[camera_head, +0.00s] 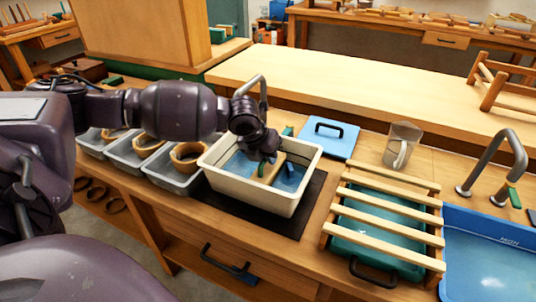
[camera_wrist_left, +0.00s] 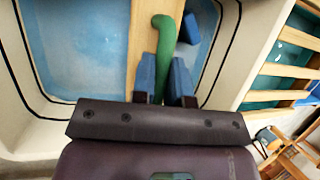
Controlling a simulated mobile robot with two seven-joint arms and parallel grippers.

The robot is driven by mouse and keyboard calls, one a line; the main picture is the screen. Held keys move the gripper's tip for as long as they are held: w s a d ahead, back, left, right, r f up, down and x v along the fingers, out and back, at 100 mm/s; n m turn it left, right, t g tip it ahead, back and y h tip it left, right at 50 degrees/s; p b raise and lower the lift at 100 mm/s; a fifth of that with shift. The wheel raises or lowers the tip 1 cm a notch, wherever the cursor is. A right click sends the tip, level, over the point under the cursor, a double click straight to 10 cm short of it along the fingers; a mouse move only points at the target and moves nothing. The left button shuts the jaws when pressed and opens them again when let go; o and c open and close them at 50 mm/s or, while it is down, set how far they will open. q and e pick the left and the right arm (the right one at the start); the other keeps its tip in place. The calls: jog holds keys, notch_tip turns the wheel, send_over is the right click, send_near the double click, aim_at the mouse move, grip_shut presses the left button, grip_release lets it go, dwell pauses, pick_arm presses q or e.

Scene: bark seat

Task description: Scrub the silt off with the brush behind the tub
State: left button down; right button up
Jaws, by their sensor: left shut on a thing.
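The cream tub (camera_head: 215,176) stands on the bench and holds blue water; its pale rim also shows in the wrist view (camera_wrist_left: 225,55). A light wooden piece (camera_head: 278,160) lies in the tub and shows in the wrist view (camera_wrist_left: 143,25). My left gripper (camera_head: 270,165) reaches down into the tub from behind-left. In the wrist view its blue fingers (camera_wrist_left: 163,72) are shut on a green curved handle (camera_wrist_left: 164,38) over the wooden piece. The handle's lower end and any bristles are hidden. A small green thing (camera_head: 288,131) shows behind the tub. My right gripper is out of view.
Grey bins (camera_head: 122,152) with wooden rings (camera_head: 188,155) stand left of the tub. A slatted rack (camera_head: 385,210) and a blue sink (camera_head: 490,270) with tap (camera_head: 500,150) lie right.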

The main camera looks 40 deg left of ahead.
pick_arm(q)
jog(key=shift+f, duration=0.7)
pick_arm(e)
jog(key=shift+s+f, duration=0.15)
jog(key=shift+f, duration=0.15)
